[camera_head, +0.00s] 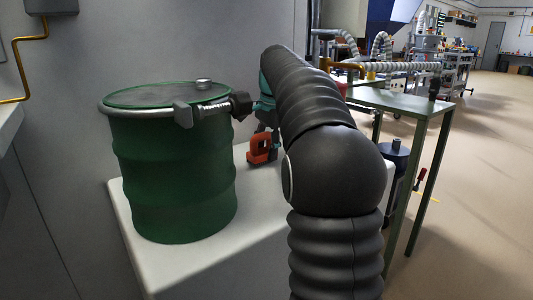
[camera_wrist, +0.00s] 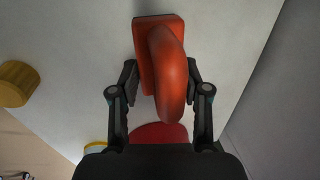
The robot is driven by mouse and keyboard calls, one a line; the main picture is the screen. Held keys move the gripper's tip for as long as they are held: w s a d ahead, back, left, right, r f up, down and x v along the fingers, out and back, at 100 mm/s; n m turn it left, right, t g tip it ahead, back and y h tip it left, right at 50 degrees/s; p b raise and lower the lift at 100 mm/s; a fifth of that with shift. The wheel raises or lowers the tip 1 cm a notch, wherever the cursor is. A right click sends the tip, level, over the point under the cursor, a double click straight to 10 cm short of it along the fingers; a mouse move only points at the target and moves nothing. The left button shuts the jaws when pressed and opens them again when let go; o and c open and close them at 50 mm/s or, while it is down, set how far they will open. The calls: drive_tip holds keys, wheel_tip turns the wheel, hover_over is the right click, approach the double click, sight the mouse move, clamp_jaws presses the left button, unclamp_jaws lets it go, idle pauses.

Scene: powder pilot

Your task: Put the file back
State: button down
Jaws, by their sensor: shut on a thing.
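My gripper (camera_wrist: 161,80) is shut on a red-orange piece (camera_wrist: 165,65) in the wrist view. The piece has a flat plate and a thick rounded handle, and one finger is on each side of the handle. In the head view a red-orange piece (camera_head: 261,148) shows low over the white bench top (camera_head: 215,262), just right of the green drum. It seems to be the same one; I cannot tell whether it touches the bench. My fingers are mostly hidden there behind my arm. I cannot make out a file in either view.
A green drum (camera_head: 175,180) with a metal clamp ring stands on the bench, close left of my arm. A grey wall is behind it. A yellow round thing (camera_wrist: 15,83) and a red rounded thing (camera_wrist: 158,132) show in the wrist view. A green-framed table (camera_head: 400,101) stands right.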

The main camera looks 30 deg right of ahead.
drive_tip(key=shift+f, duration=0.35)
drive_tip(key=shift+f, duration=0.15)
drive_tip(key=c, duration=0.5)
unclamp_jaws()
drive_tip(key=shift+c, duration=0.2)
wheel_tip(320, 180, up, 12)
drive_tip(key=s+p, duration=0.2)
drive_tip(key=p, duration=0.2)
drive_tip(key=shift+d, duration=0.25)
drive_tip(key=shift+s, duration=0.15)
